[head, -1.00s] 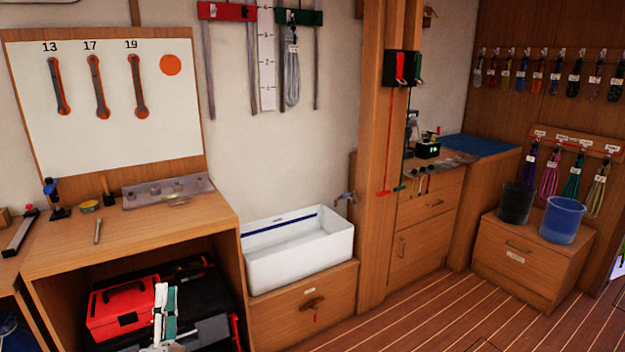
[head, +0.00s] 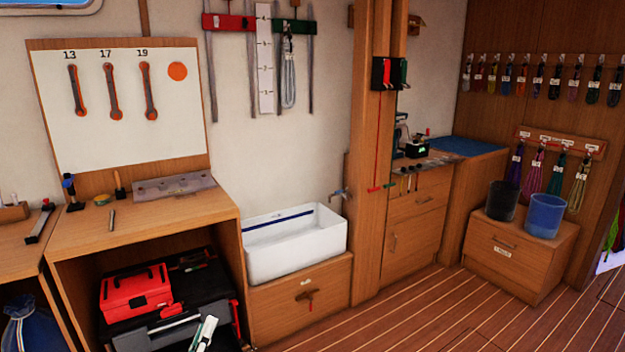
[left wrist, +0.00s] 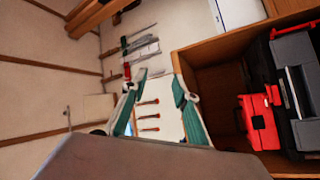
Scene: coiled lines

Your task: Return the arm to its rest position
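My left gripper (head: 204,334) shows at the bottom edge of the head view, in front of the open cabinet under the bench. Only a white and green part of it is visible there. In the left wrist view, my left gripper (left wrist: 155,88) has its two teal-padded fingers apart, with nothing between them. The wall and wrench board show behind the gap. My right gripper is in neither view. A pale coiled line (head: 288,80) hangs from the green rack (head: 295,26) on the wall.
A red toolbox (head: 137,292) sits on a black case inside the cabinet, close to my left gripper; it also shows in the left wrist view (left wrist: 259,121). A white sink (head: 295,243) stands right of the bench (head: 150,222). The plank floor (head: 400,315) is clear.

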